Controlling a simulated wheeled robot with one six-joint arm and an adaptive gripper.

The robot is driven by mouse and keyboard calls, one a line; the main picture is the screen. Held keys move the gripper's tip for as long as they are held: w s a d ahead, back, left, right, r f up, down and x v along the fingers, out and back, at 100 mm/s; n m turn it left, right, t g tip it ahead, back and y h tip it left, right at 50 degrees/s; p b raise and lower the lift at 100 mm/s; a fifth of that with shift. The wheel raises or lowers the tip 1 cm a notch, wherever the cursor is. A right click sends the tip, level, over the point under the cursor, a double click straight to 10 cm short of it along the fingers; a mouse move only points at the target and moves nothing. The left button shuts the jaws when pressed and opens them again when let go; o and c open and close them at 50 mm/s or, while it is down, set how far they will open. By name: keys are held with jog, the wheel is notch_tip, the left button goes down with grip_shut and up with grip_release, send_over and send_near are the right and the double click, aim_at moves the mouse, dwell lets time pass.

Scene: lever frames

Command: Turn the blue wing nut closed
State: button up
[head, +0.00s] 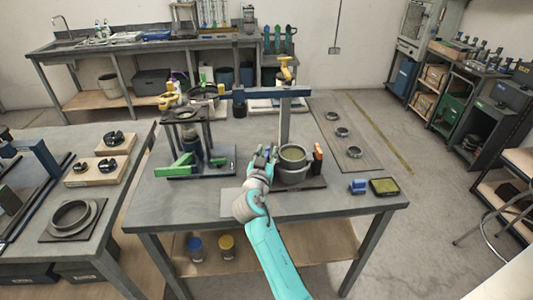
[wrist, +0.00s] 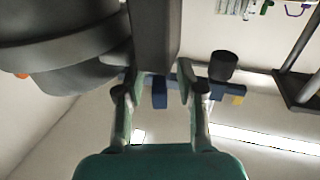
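My gripper (head: 265,158) is over the table, close beside the left side of the grey round pot (head: 292,172). In the wrist view my two fingers (wrist: 160,84) are apart, with nothing clearly held between them. A small blue piece (wrist: 160,93) shows in the gap between the fingers; I cannot tell whether it is the wing nut or part of the blue crossbar behind. In the head view my gripper covers this spot, and the wing nut cannot be made out clearly. The pot also shows large at the upper left of the wrist view (wrist: 60,60).
A grey post (head: 285,122) with a blue crossbar (head: 270,93) rises behind the pot. An orange-topped part (head: 317,158) stands right of it. A green-handled press (head: 178,165) is at left.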

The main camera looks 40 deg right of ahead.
grip_shut()
jog(key=shift+w+m+g+h, duration=0.1)
jog(key=shift+m+g+h, duration=0.75)
jog(key=shift+g, duration=0.35)
jog(key=m+g+h, duration=0.1)
jog(key=m+g, duration=0.1)
jog(key=m+g+h, duration=0.1)
jog(key=g, duration=0.2)
jog(key=shift+m, duration=0.35)
jog(key=m+g, duration=0.2)
jog(key=g, duration=0.1)
jog(key=m+g, duration=0.2)
jog(key=g, duration=0.2)
jog(key=shift+m, duration=0.3)
jog(key=shift+g, duration=0.5)
